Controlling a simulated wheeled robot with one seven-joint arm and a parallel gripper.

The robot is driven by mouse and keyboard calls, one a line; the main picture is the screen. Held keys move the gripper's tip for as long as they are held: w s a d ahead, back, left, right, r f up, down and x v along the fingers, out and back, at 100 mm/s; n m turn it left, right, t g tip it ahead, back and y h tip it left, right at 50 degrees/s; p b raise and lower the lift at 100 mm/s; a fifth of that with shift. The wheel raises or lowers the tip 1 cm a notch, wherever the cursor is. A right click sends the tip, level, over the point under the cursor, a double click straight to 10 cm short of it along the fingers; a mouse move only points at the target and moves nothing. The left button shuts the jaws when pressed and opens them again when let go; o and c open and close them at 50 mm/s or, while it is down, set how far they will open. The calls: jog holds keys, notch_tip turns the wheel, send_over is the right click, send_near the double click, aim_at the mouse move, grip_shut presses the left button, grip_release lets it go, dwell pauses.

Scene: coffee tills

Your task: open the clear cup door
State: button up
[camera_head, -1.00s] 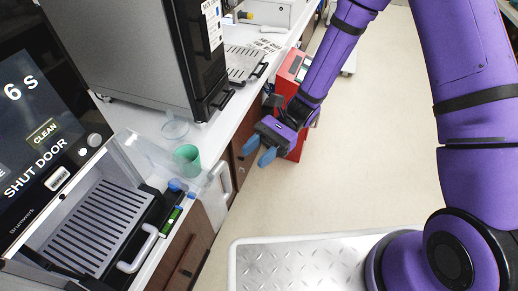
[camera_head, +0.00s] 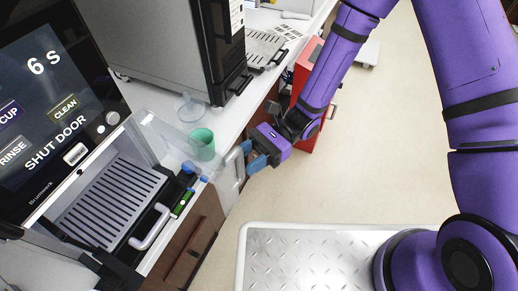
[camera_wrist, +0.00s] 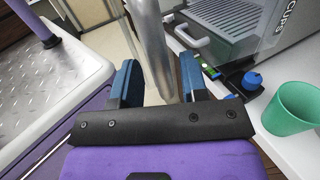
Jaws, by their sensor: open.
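The clear door (camera_head: 172,138) is a see-through panel standing out from the front of the machine at the left, swung partly outward. A pale looped handle (camera_head: 236,165) shows near its outer end, at the counter's edge. My gripper (camera_head: 250,160) is at that handle, its blue fingers beside it. In the wrist view, my gripper (camera_wrist: 160,85) is open, with a pale grey bar (camera_wrist: 154,45), apparently the handle, running between the two fingers. I cannot tell whether either finger touches it. My arm hides part of the area behind the gripper.
A green cup (camera_head: 202,144) and a clear cup (camera_head: 190,110) stand on the white counter (camera_head: 232,118) near the door. The machine's screen (camera_head: 50,100) reads "SHUT DOOR" and "6 s". A red cabinet (camera_head: 304,75) stands behind my gripper.

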jog(key=shift+s+a, duration=0.45)
jog(key=shift+s, duration=0.05)
grip_shut()
jog(key=shift+w, duration=1.9)
jog(key=shift+w+a, duration=0.1)
jog(key=shift+w, duration=0.6)
jog(key=shift+o, duration=1)
grip_release()
jog(key=shift+s, duration=0.1)
